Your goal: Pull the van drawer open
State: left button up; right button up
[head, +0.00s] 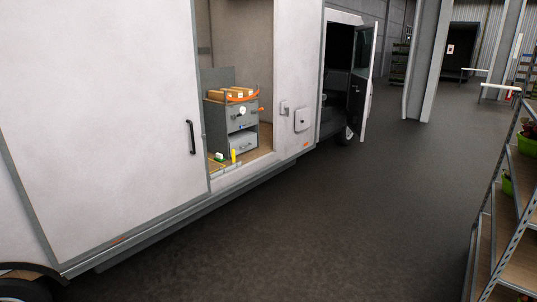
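A white van (110,120) fills the left side of the head view. Its side opening shows a small grey drawer cabinet (229,115) standing on the van floor. A light grey drawer front (243,142) sits low in the cabinet, and whether it is fully shut is too small to tell. Brown packages (228,95) and an orange item lie on top of the cabinet. Neither of my grippers is in view.
The van's sliding door with a black handle (191,137) covers the area left of the opening. The front cab door (361,85) stands open. A plant rack (505,215) stands at the right edge. The dark floor (340,220) between is clear.

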aim_at(246, 143)
jog(key=i+u, duration=0.25)
jog(key=i, duration=2.55)
